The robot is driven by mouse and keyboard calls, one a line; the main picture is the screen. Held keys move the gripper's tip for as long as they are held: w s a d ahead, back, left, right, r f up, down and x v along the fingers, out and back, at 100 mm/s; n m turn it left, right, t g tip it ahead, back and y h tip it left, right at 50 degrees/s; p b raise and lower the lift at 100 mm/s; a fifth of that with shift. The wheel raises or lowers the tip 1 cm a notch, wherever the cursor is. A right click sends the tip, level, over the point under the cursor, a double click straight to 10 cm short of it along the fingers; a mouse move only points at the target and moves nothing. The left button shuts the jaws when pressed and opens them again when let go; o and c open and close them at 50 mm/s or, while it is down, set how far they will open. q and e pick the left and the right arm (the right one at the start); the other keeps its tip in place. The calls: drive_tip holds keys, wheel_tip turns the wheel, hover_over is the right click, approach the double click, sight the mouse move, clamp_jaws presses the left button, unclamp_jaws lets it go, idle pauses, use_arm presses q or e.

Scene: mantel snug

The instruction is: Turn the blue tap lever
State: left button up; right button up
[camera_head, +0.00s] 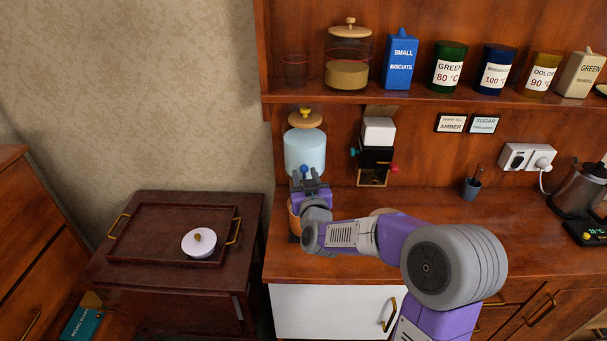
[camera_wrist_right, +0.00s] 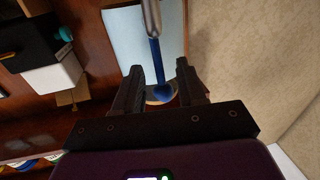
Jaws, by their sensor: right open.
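The blue tap lever shows in the head view as a small blue knob (camera_head: 304,168) at the front of a glass dispenser (camera_head: 305,150) with a wooden lid. In the right wrist view the lever is a blue rod ending in a round knob (camera_wrist_right: 163,92). My right gripper (camera_head: 310,178) is at the dispenser's front, just under the knob in the head view. In the wrist view its two fingers (camera_wrist_right: 159,70) are apart, one on each side of the lever. I cannot tell whether either finger touches it. My left gripper is not in view.
A black and white dispenser with a red knob (camera_head: 376,150) hangs right of the glass one. A shelf (camera_head: 430,98) with jars and boxes runs above. A dark tray (camera_head: 150,235) with a white lidded pot (camera_head: 199,243) is at left. The counter (camera_head: 480,235) has bare room at right.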

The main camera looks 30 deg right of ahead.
drive_tip(key=shift+x, duration=0.8)
drive_tip(key=shift+c, duration=0.4)
clamp_jaws()
drive_tip(key=shift+r, duration=0.2)
drive_tip(key=g+p, duration=0.1)
drive_tip(key=p, duration=0.2)
drive_tip(key=w+g+y+p, duration=0.1)
drive_tip(key=p, duration=0.3)
drive_tip(key=shift+d+r+g, duration=0.2)
drive_tip(key=shift+r+g, duration=0.1)
drive_tip(key=shift+d+f+m+p, duration=0.1)
drive_tip(key=shift+m+p, duration=0.2)
drive_tip(key=shift+p, duration=0.15)
